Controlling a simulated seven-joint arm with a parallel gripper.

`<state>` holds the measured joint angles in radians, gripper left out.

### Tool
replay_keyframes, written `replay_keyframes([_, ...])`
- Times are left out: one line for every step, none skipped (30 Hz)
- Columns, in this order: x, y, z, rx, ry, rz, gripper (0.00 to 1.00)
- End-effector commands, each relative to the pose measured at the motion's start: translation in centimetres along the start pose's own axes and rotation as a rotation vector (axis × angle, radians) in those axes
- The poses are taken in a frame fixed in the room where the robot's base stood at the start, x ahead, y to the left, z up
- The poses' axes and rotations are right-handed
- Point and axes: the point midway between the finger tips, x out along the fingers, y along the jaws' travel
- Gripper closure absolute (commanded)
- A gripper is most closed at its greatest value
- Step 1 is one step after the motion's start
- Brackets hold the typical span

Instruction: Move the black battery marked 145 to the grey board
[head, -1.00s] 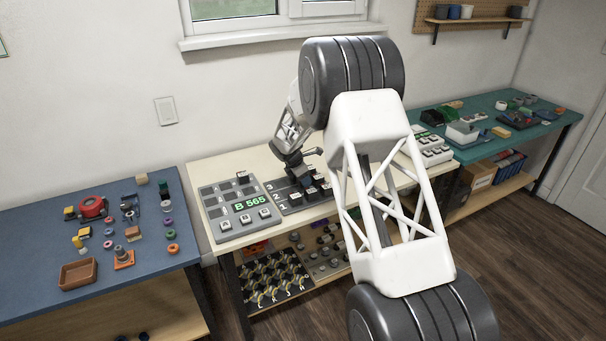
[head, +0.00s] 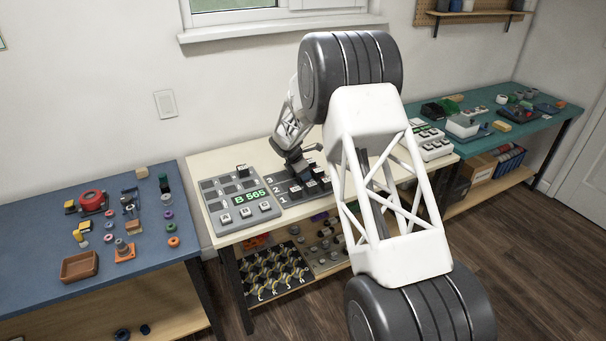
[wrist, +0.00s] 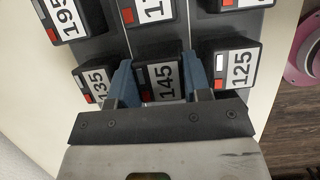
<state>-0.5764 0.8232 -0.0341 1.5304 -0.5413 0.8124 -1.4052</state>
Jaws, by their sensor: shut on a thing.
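The black battery marked 145 (wrist: 165,82) sits between the two blue fingers of my gripper (wrist: 163,88) in the wrist view, and the gripper is shut on it. It is in line with its neighbours over the dark rack; I cannot tell if it touches the rack. The grey board (head: 218,211) lies left of the rack in the head view, with a green "B 565" display and several dark and light blocks on it. In the head view my gripper (head: 302,168) is over the rack, and its fingertips and the 145 battery are hard to make out.
The dark rack (head: 283,197), numbered 1 to 3, holds other black batteries, among them 135 (wrist: 95,82), 125 (wrist: 237,65) and 195 (wrist: 68,18), close beside my fingers. A white board (head: 437,150) stands right. A blue table (head: 40,230) and a teal table (head: 480,112) flank this one.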

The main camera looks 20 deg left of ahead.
Motion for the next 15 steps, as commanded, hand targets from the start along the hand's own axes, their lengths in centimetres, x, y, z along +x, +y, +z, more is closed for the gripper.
replay_keyframes([0.04, 0.01, -0.01, 0.000, 0.000, 0.000, 0.81])
replay_keyframes([0.07, 0.01, -0.02, 0.000, 0.000, 0.000, 0.81])
replay_keyframes([0.10, 0.01, -0.03, 0.000, 0.000, 0.000, 0.81])
replay_keyframes([0.13, 0.01, -0.05, 0.000, 0.000, 0.000, 0.81])
replay_keyframes([0.16, 0.01, -0.06, 0.000, 0.000, 0.000, 0.81])
replay_keyframes([0.20, 0.01, -0.07, 0.000, 0.000, 0.000, 0.81])
replay_keyframes([0.23, 0.01, -0.09, 0.000, 0.000, 0.000, 0.81])
replay_keyframes([0.25, 0.02, -0.10, 0.000, 0.000, 0.000, 0.81])
replay_keyframes([0.29, 0.02, -0.12, 0.000, 0.000, 0.000, 0.81])
replay_keyframes([0.31, 0.02, -0.13, 0.000, 0.000, 0.000, 0.81])
replay_keyframes([0.35, 0.02, -0.14, 0.000, 0.000, 0.000, 0.81])
replay_keyframes([0.39, 0.02, -0.15, 0.000, 0.000, 0.000, 0.81])
replay_keyframes([0.41, 0.02, -0.16, 0.000, 0.000, 0.000, 0.81])
replay_keyframes([0.44, 0.02, -0.17, 0.000, 0.000, 0.000, 0.81])
replay_keyframes([0.48, 0.02, -0.19, 0.000, 0.000, 0.000, 0.81])
